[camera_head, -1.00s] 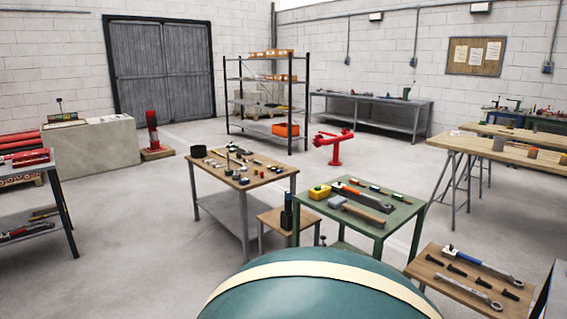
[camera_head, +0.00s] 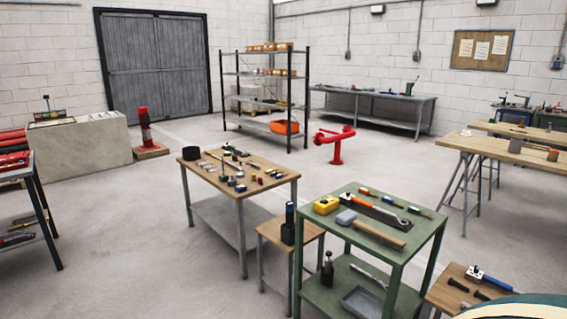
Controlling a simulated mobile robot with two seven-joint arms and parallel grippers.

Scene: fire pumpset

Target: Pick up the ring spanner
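I cannot make out a ring spanner for certain. On the low wooden table (camera_head: 443,291) at the bottom right lies a blue-handled tool (camera_head: 490,277), cut by a rounded teal and cream shape in the corner. Dark bolts (camera_head: 458,285) lie beside it. On the green table (camera_head: 352,237) an orange-handled tool with a long metal shaft (camera_head: 378,210) lies on a dark mat; it is too small to name surely. Neither of my grippers is in view.
A wooden-topped table (camera_head: 205,174) with many small parts stands left of the green table, with a small wooden stand (camera_head: 306,230) between. Floor behind the tables is open around a red hydrant-like fitting (camera_head: 335,146).

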